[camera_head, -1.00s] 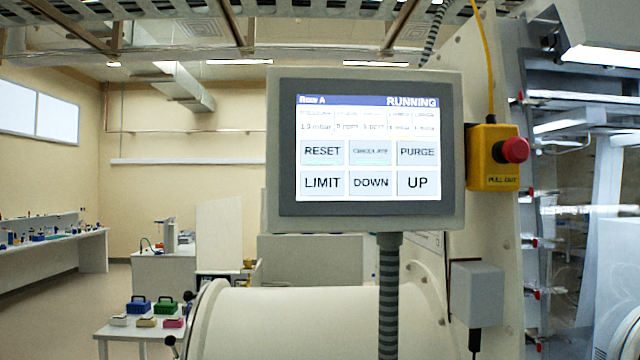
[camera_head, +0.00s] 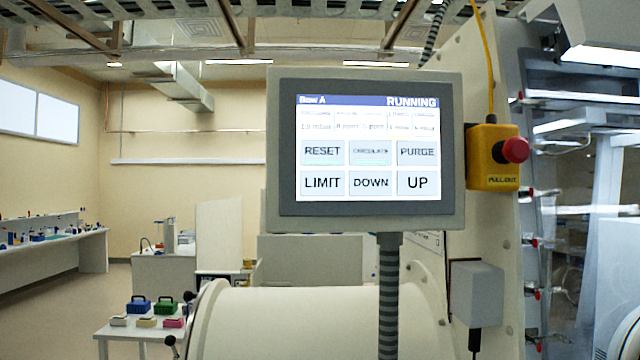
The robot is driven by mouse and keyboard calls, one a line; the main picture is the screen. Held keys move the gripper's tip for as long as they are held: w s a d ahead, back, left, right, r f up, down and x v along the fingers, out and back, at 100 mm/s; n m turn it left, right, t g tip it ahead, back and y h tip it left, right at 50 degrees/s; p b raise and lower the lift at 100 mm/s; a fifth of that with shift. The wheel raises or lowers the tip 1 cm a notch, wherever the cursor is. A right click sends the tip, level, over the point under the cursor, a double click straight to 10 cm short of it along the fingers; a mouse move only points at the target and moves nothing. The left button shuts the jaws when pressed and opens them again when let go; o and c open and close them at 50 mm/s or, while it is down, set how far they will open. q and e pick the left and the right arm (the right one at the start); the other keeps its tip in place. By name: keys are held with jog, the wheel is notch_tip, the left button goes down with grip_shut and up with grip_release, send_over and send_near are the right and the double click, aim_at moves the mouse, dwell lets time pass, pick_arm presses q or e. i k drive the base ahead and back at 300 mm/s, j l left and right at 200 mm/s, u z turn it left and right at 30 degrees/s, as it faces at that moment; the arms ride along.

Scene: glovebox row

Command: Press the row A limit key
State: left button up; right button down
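The row A touch panel (camera_head: 272,150) is a grey-framed screen on a ribbed grey post, facing me in the middle of the head view. Its blue header reads "Row A" and "RUNNING". The limit key (camera_head: 322,183) is a pale rectangle at the lower left of the key grid. The reset key (camera_head: 322,152) is above it, and the down key (camera_head: 371,183) is to its right. The up key (camera_head: 417,183) and purge key (camera_head: 418,152) are in the right column. Nothing covers the screen. Neither of my grippers shows in the head view.
A yellow box with a red stop button (camera_head: 515,150) is mounted just right of the panel. A white cylinder (camera_head: 300,320) lies below the panel, behind the post. A small table (camera_head: 145,332) with coloured boxes stands at the lower left. The space before the screen looks clear.

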aim_at(313, 183)
jog(key=u, duration=1.7)
jog(key=k+l, duration=0.25)
jog(key=k, duration=0.15)
jog(key=k+l, duration=0.2)
jog(key=k, duration=0.25)
